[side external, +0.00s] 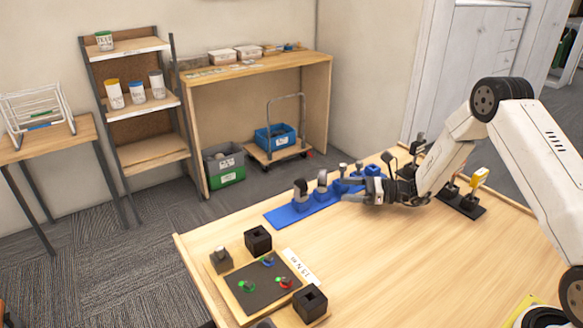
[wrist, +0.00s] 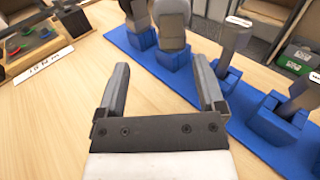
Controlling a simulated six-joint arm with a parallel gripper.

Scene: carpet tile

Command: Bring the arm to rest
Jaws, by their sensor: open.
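My gripper (side external: 352,191) is over the wooden table (side external: 240,235), close to the near edge of a blue rack (side external: 290,214). The rack (wrist: 140,60) holds several grey and dark tools upright in blue holders. The fingertips point toward a grey-headed tool (wrist: 172,15) in one holder. I cannot tell whether a finger touches the rack.
A board with coloured hooks (side external: 266,288), black blocks (side external: 258,240) and a printed label (side external: 300,266) lie at the table's front left. A black stand with a yellow item (side external: 479,177) is right of my arm. Bare table lies between board and rack.

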